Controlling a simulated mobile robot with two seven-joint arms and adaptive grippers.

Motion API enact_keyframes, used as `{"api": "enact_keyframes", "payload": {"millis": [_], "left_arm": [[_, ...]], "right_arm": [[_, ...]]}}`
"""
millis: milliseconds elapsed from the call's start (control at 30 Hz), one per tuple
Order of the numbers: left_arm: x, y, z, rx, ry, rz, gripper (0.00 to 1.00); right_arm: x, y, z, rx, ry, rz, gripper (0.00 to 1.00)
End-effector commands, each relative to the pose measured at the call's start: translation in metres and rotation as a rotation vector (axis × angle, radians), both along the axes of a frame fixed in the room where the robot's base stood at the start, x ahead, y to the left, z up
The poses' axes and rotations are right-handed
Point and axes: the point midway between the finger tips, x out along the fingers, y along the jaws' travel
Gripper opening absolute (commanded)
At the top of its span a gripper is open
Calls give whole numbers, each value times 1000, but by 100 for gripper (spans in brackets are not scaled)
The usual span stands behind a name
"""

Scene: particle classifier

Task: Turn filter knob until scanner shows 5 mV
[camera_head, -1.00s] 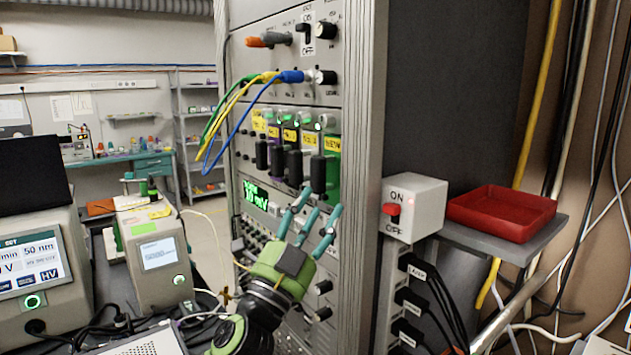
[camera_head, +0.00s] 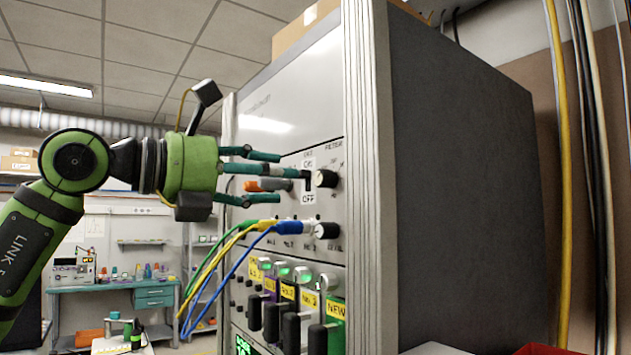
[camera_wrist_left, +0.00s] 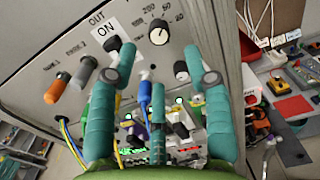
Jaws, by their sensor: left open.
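The filter knob (camera_head: 326,178) is a black knob with a pale face, under a FILTER label on the rack's upper panel. It also shows in the left wrist view (camera_wrist_left: 159,32), with scale marks around it. My left gripper (camera_head: 284,186) is open and empty, its teal fingers pointing right in front of this panel. The knob lies just beyond the fingertips, outside the grasp. In the left wrist view the gripper's fingers (camera_wrist_left: 160,82) are spread below the knob. Only a green sliver of the scanner display (camera_head: 243,346) shows at the bottom edge; its reading is cut off.
An ON/OFF toggle (camera_head: 306,181) sits left of the knob, close to the fingers. Black-handled modules (camera_head: 318,338) stand below. Green, yellow and blue cables hang at the left.

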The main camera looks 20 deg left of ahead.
Motion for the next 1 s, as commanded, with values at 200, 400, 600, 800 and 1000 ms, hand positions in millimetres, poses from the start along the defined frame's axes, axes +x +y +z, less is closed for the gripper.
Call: {"api": "enact_keyframes", "payload": {"millis": [200,400,600,800,1000], "left_arm": [[14,-8,5,10,3,15,50],[38,-28,5,9,1,13,50],[52,-38,3,8,0,14,50],[54,-40,2,7,-1,13,50],[53,-40,2,7,-1,13,6]], "right_arm": [[11,0,12,0,-15,-1,40],[0,0,27,0,-1,-1,40],[-9,-1,33,-1,13,-1,40],[0,0,33,0,1,0,40],[3,0,33,0,-4,0,40]]}}
